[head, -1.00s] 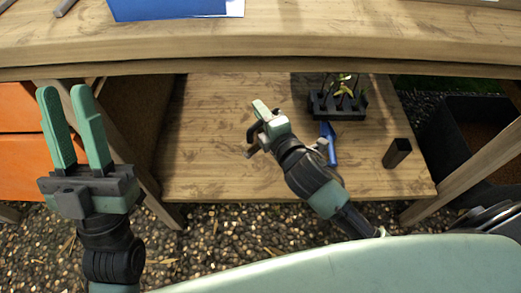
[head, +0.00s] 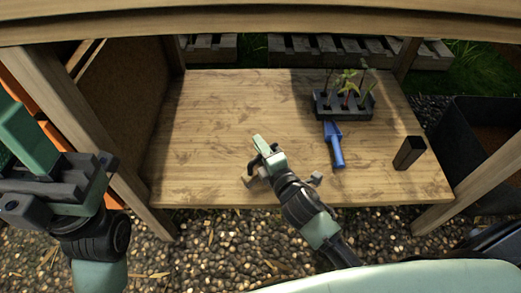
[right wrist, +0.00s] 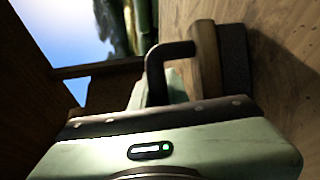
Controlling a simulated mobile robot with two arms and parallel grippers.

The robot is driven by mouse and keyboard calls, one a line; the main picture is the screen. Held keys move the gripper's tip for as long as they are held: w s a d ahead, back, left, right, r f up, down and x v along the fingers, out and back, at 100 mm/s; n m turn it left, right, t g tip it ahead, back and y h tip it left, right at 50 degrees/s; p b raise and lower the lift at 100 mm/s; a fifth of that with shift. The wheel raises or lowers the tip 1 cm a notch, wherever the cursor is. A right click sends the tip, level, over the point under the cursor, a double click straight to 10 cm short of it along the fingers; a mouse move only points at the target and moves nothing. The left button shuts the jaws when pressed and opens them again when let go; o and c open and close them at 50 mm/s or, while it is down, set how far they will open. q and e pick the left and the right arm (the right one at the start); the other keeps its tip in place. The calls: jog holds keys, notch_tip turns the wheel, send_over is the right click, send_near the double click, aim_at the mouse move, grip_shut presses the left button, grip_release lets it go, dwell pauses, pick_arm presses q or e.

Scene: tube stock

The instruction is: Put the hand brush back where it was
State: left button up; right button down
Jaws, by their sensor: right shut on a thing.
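My right gripper (head: 262,146) is low over the left-middle of the lower wooden shelf (head: 215,120). It is shut on the hand brush (right wrist: 205,60). In the right wrist view the brush has a black bent handle, a wooden block and a dark bristle side facing the wood surface. In the head view only a small tan part of the brush (head: 248,181) shows beside the gripper, near the shelf's front edge. I cannot tell whether it touches the shelf. My left gripper (head: 12,140) is at the left edge, partly cut off, its fingers apart and empty.
A dark upright block (head: 409,152) stands at the right. The table's front beam (head: 260,25) is above. Shelf surface left and behind my right gripper is clear.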

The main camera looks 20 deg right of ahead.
dwell(0.3)
jog(key=c, duration=1.4)
grip_release()
jog(key=shift+f, duration=0.15)
